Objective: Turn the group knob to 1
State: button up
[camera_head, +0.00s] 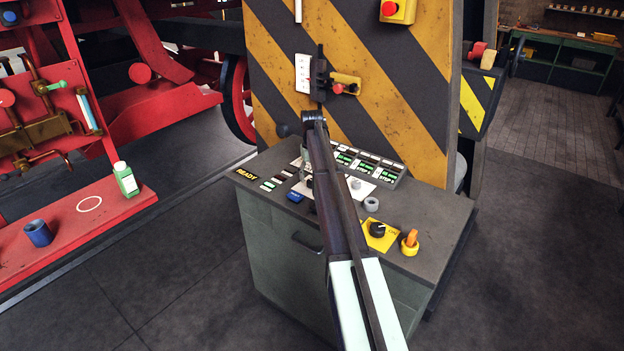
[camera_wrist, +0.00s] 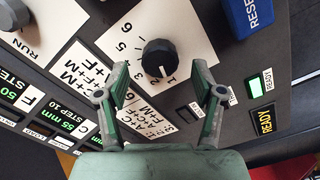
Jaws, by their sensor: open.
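The group knob (camera_wrist: 159,58) is a round black knob on a white plate (camera_wrist: 176,22) printed with numbers, seen in the wrist view. Its white pointer line faces down in the picture, toward the 1 and 2; I cannot tell exactly which it meets. My gripper (camera_wrist: 161,84) is open, with one green-padded finger on each side below the knob in the picture. No finger visibly touches the knob. In the head view my arm crosses the grey control desk (camera_head: 262,215) and hides much of the knob's area.
Another knob (camera_wrist: 12,14) is at the upper left. In the head view, a yellow-plated knob (camera_head: 377,229) and an orange switch (camera_head: 410,240) stand near the desk's right edge.

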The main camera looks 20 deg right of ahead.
notch_tip(320, 180, up, 10)
dwell(0.4)
dwell(0.3)
